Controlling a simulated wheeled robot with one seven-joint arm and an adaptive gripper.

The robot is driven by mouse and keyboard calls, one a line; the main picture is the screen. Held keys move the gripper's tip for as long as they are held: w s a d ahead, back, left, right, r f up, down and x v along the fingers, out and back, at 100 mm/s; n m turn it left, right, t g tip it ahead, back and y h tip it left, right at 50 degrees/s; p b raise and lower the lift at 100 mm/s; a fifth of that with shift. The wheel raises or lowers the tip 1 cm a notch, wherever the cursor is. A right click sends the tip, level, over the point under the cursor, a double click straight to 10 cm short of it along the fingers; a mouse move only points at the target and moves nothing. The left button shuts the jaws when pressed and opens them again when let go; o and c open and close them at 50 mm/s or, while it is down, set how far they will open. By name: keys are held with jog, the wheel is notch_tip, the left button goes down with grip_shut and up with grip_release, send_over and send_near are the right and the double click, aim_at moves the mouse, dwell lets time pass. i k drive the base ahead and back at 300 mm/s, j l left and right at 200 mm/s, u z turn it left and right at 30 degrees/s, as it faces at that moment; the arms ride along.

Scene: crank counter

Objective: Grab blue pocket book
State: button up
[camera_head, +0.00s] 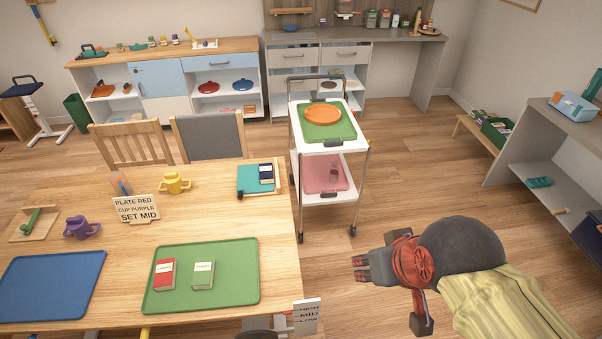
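A small dark blue book (266,174) lies at the far right corner of the wooden table (215,214), on top of a flat teal item (247,182). A pale label band shows on its cover. My gripper (362,267) is to the right of the table, over the floor, pointing left. It is apart from the book, and nothing shows between its fingers. Its finger gap is too small to tell. A red book (164,274) and a grey-green book (204,275) lie on a green tray (235,289) at the table's front.
A white cart (345,153) with a green tray and orange plate stands just behind the table's right edge. A level sign (306,316) stands at the table's front right corner. A yellow cup (175,183) and text sign (137,209) stand left of the blue book.

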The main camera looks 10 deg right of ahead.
aim_at(266, 171)
jog(key=i+l, duration=0.2)
jog(key=l, duration=0.2)
jog(key=i+l, duration=0.15)
jog(key=l, duration=0.2)
jog(key=i+l, duration=0.2)
jog(key=l, duration=0.2)
jog(key=i+l, duration=0.15)
jog(key=l, duration=0.25)
jog(key=i+j, duration=0.2)
jog(key=i, duration=0.3)
jog(key=i+j+u, duration=0.1)
jog(key=i, duration=0.45)
jog(key=i+j, duration=0.1)
jog(key=j, duration=0.35)
jog(key=i, duration=0.05)
